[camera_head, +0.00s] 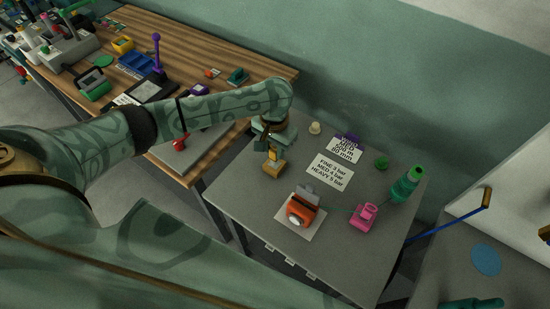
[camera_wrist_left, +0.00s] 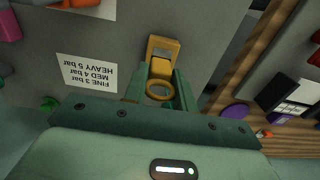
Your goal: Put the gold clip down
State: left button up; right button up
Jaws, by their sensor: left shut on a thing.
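The gold clip (camera_head: 274,168) is at the left part of the grey table (camera_head: 248,205). My left gripper (camera_head: 268,147) reaches down over it from above and is shut on it. In the left wrist view the clip's block (camera_wrist_left: 163,47) and ring (camera_wrist_left: 159,90) show between the two green fingers (camera_wrist_left: 160,88) of my left gripper. The clip is close to the tabletop; I cannot tell whether it touches. My right gripper is not in view.
An orange device (camera_head: 301,207) on a white sheet, a pink part (camera_head: 364,215), a green bottle (camera_head: 405,184) and a printed card (camera_head: 330,172) are on the table. A cluttered wooden bench (camera_head: 215,85) stands to the left. Grey tabletop around the clip is bare.

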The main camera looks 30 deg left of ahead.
aim_at(274, 153)
pick_arm(q)
jog(key=shift+w+a+f, duration=0.15)
jog(key=shift+w+f, duration=0.35)
jog(key=shift+f, duration=0.1)
notch_tip(274, 153, down, 3)
jog(key=shift+a+f+b, duration=0.1)
jog(key=shift+f+b, duration=0.05)
jog(key=shift+b, duration=0.9)
jog(key=shift+w, duration=0.1)
jog(key=o, duration=1)
jog(key=shift+c, duration=0.2)
notch_tip(274, 153, up, 12)
jog(key=p, duration=0.5)
